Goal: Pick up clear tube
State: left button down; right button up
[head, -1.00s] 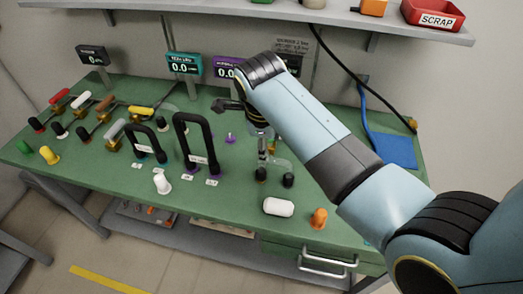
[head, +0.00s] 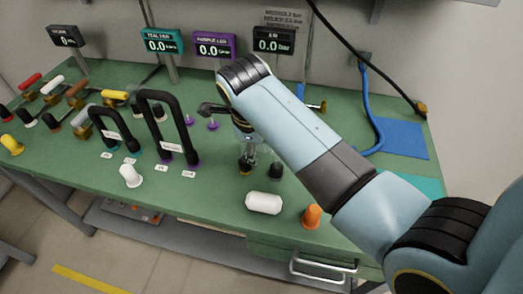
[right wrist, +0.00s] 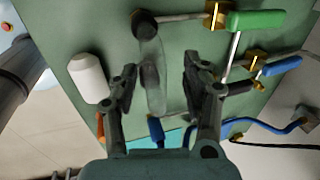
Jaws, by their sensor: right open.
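The clear tube (right wrist: 153,72) is see-through and hard to make out. In the right wrist view it runs between my fingers, with a black plug (right wrist: 143,24) at its upper end. My right gripper (right wrist: 158,84) is open, with one finger on each side of the tube and a visible gap to it. In the head view my right arm hides most of the gripper. Only a little of the clear tube (head: 250,154) shows there, above the black plugs on the green bench. My left gripper is not in view.
Black arched tubes (head: 161,125) stand to the left. A green-handled valve (right wrist: 256,21) and a blue-handled valve (right wrist: 280,66) lie close beside the right gripper.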

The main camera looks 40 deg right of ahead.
jog(key=shift+s+a, duration=0.1)
jog(key=shift+a, duration=0.25)
jog(key=shift+d, duration=0.1)
grip_shut()
dwell(0.3)
